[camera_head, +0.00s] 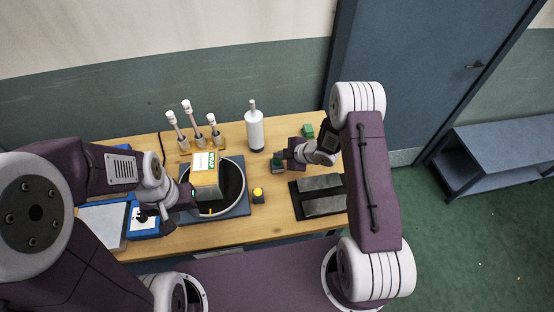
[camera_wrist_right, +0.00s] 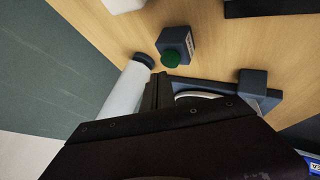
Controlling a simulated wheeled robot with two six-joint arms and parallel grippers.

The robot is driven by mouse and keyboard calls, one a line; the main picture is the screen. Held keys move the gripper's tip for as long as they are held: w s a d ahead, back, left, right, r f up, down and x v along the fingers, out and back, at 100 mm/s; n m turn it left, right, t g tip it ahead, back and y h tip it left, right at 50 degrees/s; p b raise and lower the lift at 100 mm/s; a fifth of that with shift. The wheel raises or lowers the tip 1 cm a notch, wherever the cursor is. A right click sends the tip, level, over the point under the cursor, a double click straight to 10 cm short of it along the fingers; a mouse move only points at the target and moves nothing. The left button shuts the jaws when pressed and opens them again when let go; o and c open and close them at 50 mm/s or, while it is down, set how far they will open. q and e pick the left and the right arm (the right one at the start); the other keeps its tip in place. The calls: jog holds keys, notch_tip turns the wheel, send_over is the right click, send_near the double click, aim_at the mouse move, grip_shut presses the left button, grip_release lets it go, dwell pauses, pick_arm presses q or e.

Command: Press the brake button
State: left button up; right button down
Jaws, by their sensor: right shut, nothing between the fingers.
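A small dark button box with a round green button and a white label stands on the wooden table, in the head view (camera_head: 279,168) and in the right wrist view (camera_wrist_right: 170,58). The label is too small to read. A second small dark box with a yellow button (camera_head: 258,194) stands nearer the front, beside the blue base plate. No label tells me which is the brake button. My right gripper (camera_head: 284,155) is shut and empty. Its tips (camera_wrist_right: 161,80) are close to the green button; contact cannot be told. My left gripper (camera_head: 178,204) is by the round bowl; its fingers are unclear.
A white cylinder (camera_head: 254,131) stands left of my right gripper. A black tray (camera_head: 297,205) with grey bars lies to the right. A black bowl (camera_head: 234,182) on a blue plate holds a labelled box (camera_head: 204,175). A green block (camera_head: 308,130) sits behind.

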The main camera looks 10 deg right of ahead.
aim_at(279, 162)
notch_tip(279, 162, up, 5)
jog(key=p, duration=0.4)
dwell(0.9)
